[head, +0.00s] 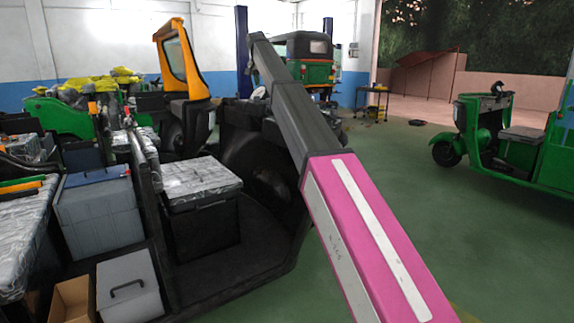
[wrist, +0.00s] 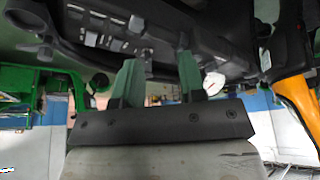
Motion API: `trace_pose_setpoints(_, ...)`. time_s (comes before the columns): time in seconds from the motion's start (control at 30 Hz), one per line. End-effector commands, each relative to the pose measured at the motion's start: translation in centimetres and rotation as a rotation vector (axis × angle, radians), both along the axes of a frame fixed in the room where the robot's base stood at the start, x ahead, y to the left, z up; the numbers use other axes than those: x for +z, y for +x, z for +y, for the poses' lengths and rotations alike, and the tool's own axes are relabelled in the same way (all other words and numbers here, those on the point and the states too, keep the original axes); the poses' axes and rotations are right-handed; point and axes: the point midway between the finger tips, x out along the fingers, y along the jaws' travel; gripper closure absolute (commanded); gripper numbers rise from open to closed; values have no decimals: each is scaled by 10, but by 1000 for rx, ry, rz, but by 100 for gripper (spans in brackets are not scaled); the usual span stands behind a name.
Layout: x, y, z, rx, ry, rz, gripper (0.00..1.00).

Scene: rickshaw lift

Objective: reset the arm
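My gripper (wrist: 158,72) shows in the wrist view with its two green-grey fingers apart and nothing visible between them. Dark vehicle parts (wrist: 150,30) fill the top of that view, beyond the fingers. I cannot tell whether the fingers touch them. A small white object (wrist: 213,82) shows just right of the right finger. In the head view a long dark and pink beam crosses from upper middle to lower right. The gripper's fingers cannot be made out there.
A black box with a silver top (head: 201,208), a grey bin (head: 98,208) and a yellow-framed vehicle part (head: 178,62) crowd the left. A green rickshaw (head: 512,140) stands at right, another (head: 305,62) at the back. Green floor (head: 400,170) between them is clear.

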Motion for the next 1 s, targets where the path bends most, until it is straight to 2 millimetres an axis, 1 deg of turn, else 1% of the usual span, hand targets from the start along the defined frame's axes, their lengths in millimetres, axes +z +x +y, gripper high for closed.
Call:
trace_pose_setpoints(0.03,-9,-2,-3,1,-2,3,63)
trace_pose_setpoints(0.17,-27,-4,-10,6,-4,11,63)
trace_pose_setpoints(0.3,-49,-8,-18,12,-6,21,63)
trace_pose_setpoints(0.47,-87,-16,-32,22,-11,36,63)
trace_pose_setpoints(0.57,-116,-22,-43,28,-14,49,63)
trace_pose_setpoints(0.67,-151,-32,-57,38,-19,65,63)
trace_pose_setpoints(0.77,-197,-47,-76,49,-23,85,63)
trace_pose_setpoints(0.8,-219,-56,-85,55,-24,96,63)
trace_pose_setpoints(0.87,-253,-70,-99,64,-25,111,63)
trace_pose_setpoints(0.9,-276,-80,-109,71,-26,124,63)
trace_pose_setpoints(0.97,-308,-95,-124,79,-27,140,63)
trace_pose_setpoints(1.0,-329,-106,-133,85,-28,150,63)
